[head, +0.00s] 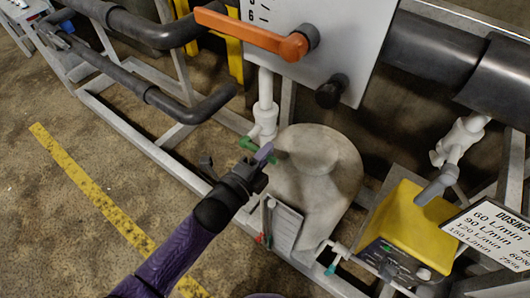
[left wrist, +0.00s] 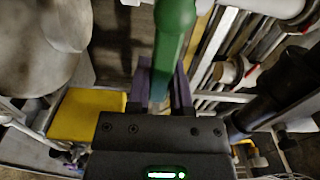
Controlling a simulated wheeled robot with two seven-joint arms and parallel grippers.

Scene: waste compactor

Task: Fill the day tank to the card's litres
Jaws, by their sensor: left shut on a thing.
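My left gripper (head: 263,154) is shut on the green valve handle (head: 247,143), at the foot of a white vertical pipe. In the left wrist view the green handle (left wrist: 175,32) runs between my purple fingers (left wrist: 162,88). The beige rounded tank (head: 325,165) stands just right of the gripper. A white card (head: 495,228) headed "DOSING" lists 60, 90, 120 and a further L/min rate with percentages; it is cut off at the right edge, and I see no litres figure. My right gripper is not in view.
An orange lever (head: 255,33) and black knob (head: 331,92) are on a white panel (head: 350,35) above the tank. A yellow box (head: 410,225) stands right of the tank. Dark pipes (head: 140,25) and grey frame rails lie at left. The floor at lower left is clear.

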